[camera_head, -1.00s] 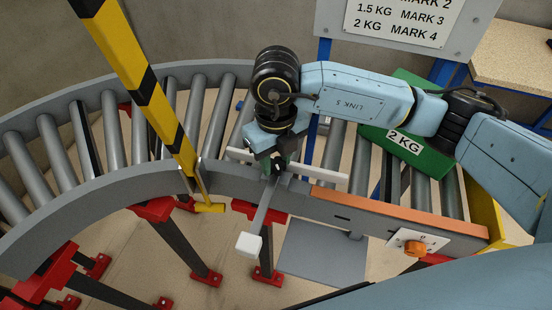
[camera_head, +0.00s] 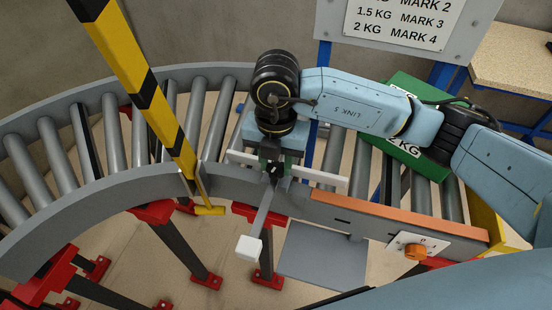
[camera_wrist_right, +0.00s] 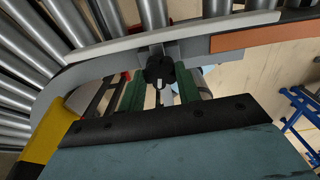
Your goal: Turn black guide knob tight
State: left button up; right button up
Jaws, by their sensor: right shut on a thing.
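The black guide knob (camera_wrist_right: 160,71) shows in the right wrist view, on the outer side of the conveyor rail, between the green fingers of my right gripper (camera_wrist_right: 160,90). In the head view my right gripper (camera_head: 273,168) points down at the rail and is shut on the knob, which it mostly hides there. A white guide bar (camera_head: 325,180) runs along the rollers behind the knob. A grey lever with a white block end (camera_head: 249,248) hangs outward below the gripper. My left gripper is not in view.
A green 2 KG box (camera_head: 425,162) lies on the rollers at the right, partly behind my arm. A yellow and black striped post (camera_head: 140,85) stands left of the gripper. An orange dial (camera_head: 415,251) sits on a white panel at the right. A sign (camera_head: 405,22) hangs behind.

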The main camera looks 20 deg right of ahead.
aim_at(276, 166)
jog(key=shift+r+m, duration=0.1)
jog(key=shift+m, duration=0.5)
jog(key=shift+w, duration=0.1)
jog(key=o, duration=1)
jog(key=shift+c, duration=0.2)
notch_tip(276, 166, up, 13)
jog(key=p, duration=0.1)
jog(key=shift+r, duration=0.15)
